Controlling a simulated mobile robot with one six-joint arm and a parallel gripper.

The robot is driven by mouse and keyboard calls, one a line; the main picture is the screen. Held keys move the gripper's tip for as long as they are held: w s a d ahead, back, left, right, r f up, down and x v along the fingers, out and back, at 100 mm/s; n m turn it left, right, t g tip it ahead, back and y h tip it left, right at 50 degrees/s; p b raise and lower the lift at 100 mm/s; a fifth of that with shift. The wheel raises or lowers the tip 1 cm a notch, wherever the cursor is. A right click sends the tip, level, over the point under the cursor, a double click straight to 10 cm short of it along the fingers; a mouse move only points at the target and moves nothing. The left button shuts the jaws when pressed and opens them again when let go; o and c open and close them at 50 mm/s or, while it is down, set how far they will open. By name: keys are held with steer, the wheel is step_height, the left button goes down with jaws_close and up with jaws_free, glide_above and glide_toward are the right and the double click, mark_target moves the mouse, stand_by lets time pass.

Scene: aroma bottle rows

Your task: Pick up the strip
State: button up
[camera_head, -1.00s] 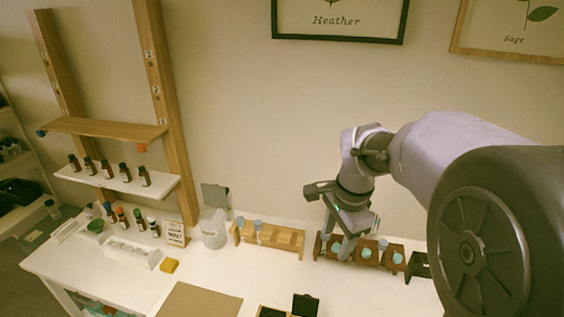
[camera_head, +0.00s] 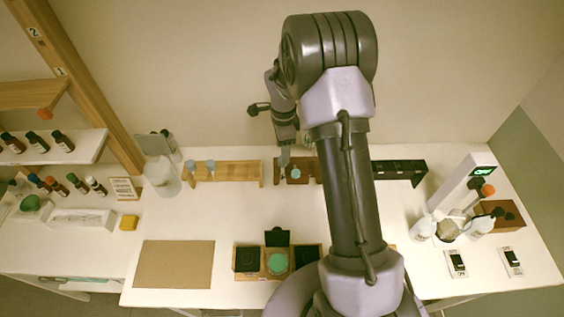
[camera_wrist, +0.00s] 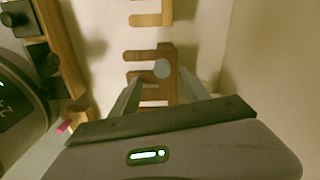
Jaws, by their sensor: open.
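My gripper (camera_wrist: 158,88) is open, its two pale fingers pointing at a dark wooden rack (camera_wrist: 165,56) with slots. A round grey-blue top (camera_wrist: 161,68) shows between the fingertips in the wrist view. I cannot tell whether it is the strip or a holder's top, or how far below the fingers it is. In the head view my gripper (camera_head: 284,154) is at the dark rack (camera_head: 310,166) by the back wall, where a light blue piece (camera_head: 295,173) shows. My arm hides part of this rack. No strip can be made out clearly.
A light wooden rack (camera_head: 226,172) with two grey-blue tops stands left of the dark one. A black rack (camera_head: 400,170) is to the right.

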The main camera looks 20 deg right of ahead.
steer(key=f, duration=0.5)
steer(key=shift+w+f, duration=0.2)
steer(key=shift+w, duration=0.05)
steer(key=shift+s, duration=0.1)
steer(key=shift+r, duration=0.1)
steer(key=shift+c, duration=1.1)
steer(key=c, duration=0.9)
step_height(320, 180, up, 18)
steer(key=shift+p, duration=0.65)
